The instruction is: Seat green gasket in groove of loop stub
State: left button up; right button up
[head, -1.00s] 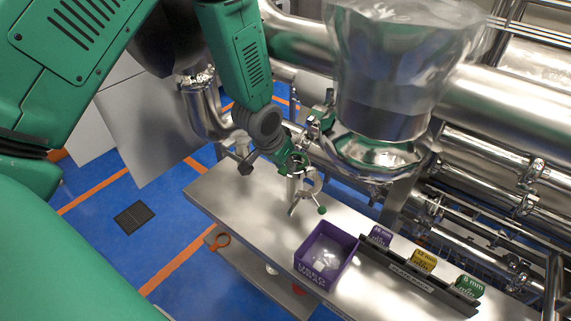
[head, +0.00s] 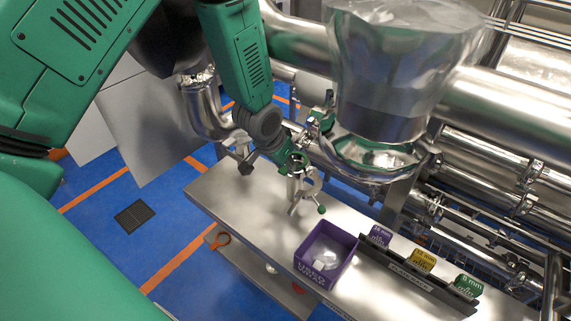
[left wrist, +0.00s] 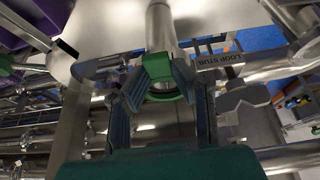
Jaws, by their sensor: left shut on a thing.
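The green gasket (left wrist: 163,84) is a ring held between the fingertips of my left gripper (left wrist: 160,86), which is shut on it, in the left wrist view. The end of an upright metal pipe (left wrist: 160,27) lies right behind the ring; a sign reading LOOP STUB (left wrist: 219,59) is beside it. I cannot tell whether the ring touches the stub or lies in its groove. In the head view my left gripper (head: 291,163) is above the steel bench, and the gasket is too small to make out clearly. My right gripper is not in view.
A metal clamp with a green knob (head: 321,209) stands close to the left gripper. A purple bin (head: 326,257) holds clear bags on the steel bench (head: 235,197). A rack with purple, yellow (head: 424,260) and green size tags is to its right. Large steel pipes crowd behind.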

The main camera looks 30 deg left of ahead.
pick_arm(q)
jog(key=shift+f+b, duration=0.45)
jog(key=shift+f, duration=0.25)
jog(key=shift+r, duration=0.15)
jog(key=shift+r+p, duration=0.45)
jog(key=shift+p, duration=0.2)
jog(key=o, duration=0.9)
jog(key=p+v, duration=0.4)
jog(key=v, duration=0.1)
